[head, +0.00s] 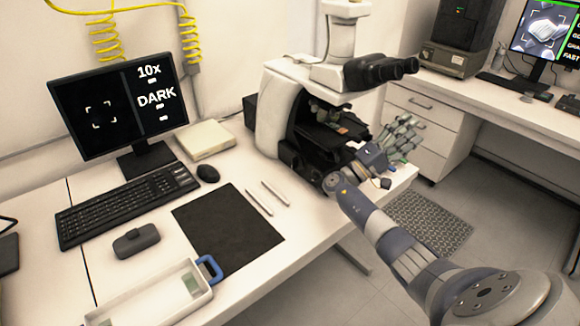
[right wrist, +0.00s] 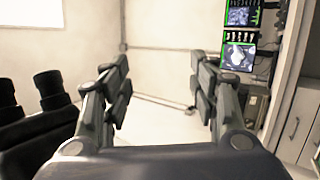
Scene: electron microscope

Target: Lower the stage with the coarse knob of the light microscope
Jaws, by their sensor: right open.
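The light microscope (head: 283,103), white with black eyepieces (head: 382,70) and a dark stage (head: 328,138), stands upright near the right end of the bench. My right gripper (head: 403,135) is at the microscope's right side, beyond the stage in the head view. Its fingers are spread with nothing between them. In the right wrist view my gripper (right wrist: 160,85) is open and empty, with the black eyepieces (right wrist: 30,105) to its left. I cannot make out the coarse knob on the right side; my arm and gripper cover that area. My left gripper is not in view.
A monitor (head: 120,105) reads "10x" and "DARK". A keyboard (head: 128,205), a mouse (head: 207,173), a dark mat (head: 228,228), two thin tools and a blue-handled tray (head: 150,298) lie on the bench. Drawers (head: 425,110) stand behind my right gripper, past a floor gap.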

